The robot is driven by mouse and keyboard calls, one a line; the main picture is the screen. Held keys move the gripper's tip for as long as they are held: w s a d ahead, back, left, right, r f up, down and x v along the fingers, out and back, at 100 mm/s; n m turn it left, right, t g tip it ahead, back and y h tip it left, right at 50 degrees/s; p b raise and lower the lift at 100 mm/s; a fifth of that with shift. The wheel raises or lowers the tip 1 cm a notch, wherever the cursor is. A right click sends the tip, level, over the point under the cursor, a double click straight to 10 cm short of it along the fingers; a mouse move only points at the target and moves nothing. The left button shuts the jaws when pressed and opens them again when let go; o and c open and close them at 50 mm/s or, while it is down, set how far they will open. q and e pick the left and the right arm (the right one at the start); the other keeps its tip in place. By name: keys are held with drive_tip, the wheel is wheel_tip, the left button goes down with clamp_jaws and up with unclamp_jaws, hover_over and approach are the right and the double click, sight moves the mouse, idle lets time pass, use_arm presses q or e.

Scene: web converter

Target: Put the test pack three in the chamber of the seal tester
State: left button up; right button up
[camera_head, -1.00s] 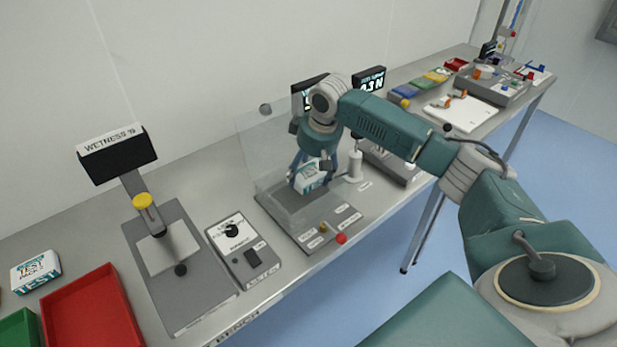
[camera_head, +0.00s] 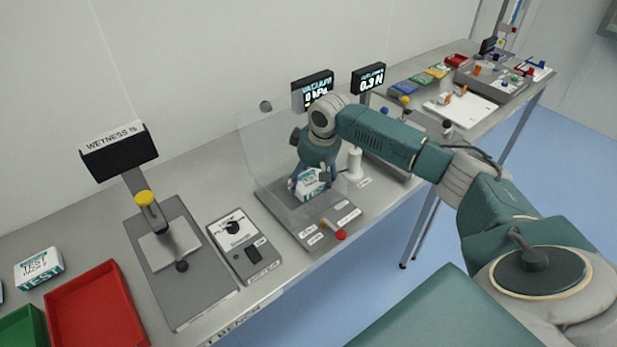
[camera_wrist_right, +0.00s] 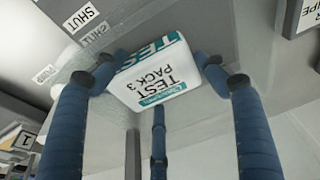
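Test pack three (camera_head: 309,186) is a small white pack with teal print; its label "TEST PACK 3" reads clearly in the right wrist view (camera_wrist_right: 160,80). My right gripper (camera_head: 309,180) has its blue fingers on either side of the pack, with the fingertips at its edges (camera_wrist_right: 168,66). It holds the pack slightly tilted over the seal tester (camera_head: 283,220), in front of the clear raised lid (camera_head: 262,150). I cannot tell whether the pack touches the chamber floor. The gripper and pack hide part of the chamber. My left gripper is not in view.
A vacuum display (camera_head: 313,90) stands behind the tester. A red-knobbed control (camera_head: 341,235) sits at its front. To the left are a control box (camera_head: 240,245), a wetness tester (camera_head: 185,285), a red tray (camera_head: 95,310) and another test pack (camera_head: 38,268). More equipment lines the right.

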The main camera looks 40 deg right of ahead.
drive_tip(key=shift+o, duration=0.7)
drive_tip(key=shift+r, duration=0.1)
drive_tip(key=shift+r, duration=0.15)
drive_tip(key=b+v, duration=0.2)
drive_tip(key=v, duration=1)
drive_tip(key=shift+r+b, duration=0.35)
drive_tip(key=shift+r, duration=0.05)
